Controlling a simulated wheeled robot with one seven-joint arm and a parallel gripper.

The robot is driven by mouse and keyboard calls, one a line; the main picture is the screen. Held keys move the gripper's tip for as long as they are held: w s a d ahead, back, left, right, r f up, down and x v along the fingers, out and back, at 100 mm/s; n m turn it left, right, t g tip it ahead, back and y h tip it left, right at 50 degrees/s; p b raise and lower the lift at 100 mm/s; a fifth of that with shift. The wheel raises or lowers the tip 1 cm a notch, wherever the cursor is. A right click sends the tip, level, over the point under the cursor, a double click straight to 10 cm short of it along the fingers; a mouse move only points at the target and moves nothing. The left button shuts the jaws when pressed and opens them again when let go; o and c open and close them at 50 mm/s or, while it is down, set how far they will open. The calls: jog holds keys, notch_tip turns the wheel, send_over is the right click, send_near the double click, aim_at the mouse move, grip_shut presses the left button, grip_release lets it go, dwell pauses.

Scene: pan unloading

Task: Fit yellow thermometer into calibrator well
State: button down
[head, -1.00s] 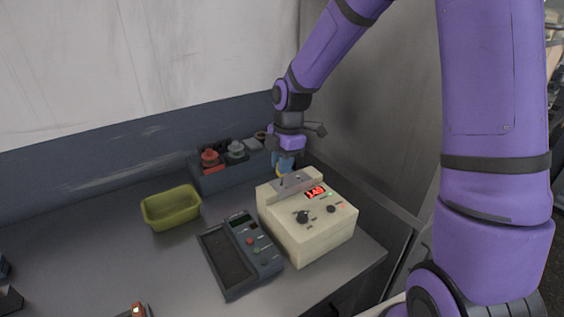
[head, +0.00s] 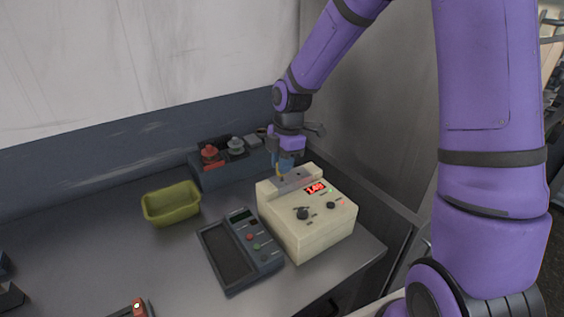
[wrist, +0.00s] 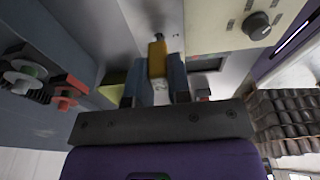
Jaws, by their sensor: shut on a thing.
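The yellow thermometer (wrist: 157,60) is upright between the fingers of my gripper (wrist: 155,88), which is shut on it. In the head view my gripper (head: 283,166) is just above the metal top plate at the back of the cream calibrator (head: 312,222). Only a small yellow part of the thermometer shows there, below the fingers. In the wrist view its far end meets a dark spot on the metal plate (wrist: 140,15). I cannot tell how deep the tip is in a well. The calibrator has a lit red display and black knobs.
A dark meter with a tray (head: 240,252) lies left of the calibrator. An olive bin (head: 171,206) stands farther left. A blue-grey rack (head: 218,176) with red and grey knobs is behind. A red item (head: 137,309) lies near the front. The bench's left middle is clear.

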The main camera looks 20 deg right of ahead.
jog(key=shift+f, duration=0.9)
dwell(0.6)
jog(key=c, duration=1)
grip_release()
jog(key=shift+r, duration=0.1)
jog(key=r, duration=0.3)
jog(key=d+r, duration=0.1)
jog(key=r, duration=0.6)
jog(key=shift+w+d+r, duration=0.2)
jog(key=shift+d+r, duration=0.05)
jog(key=shift+d, duration=0.05)
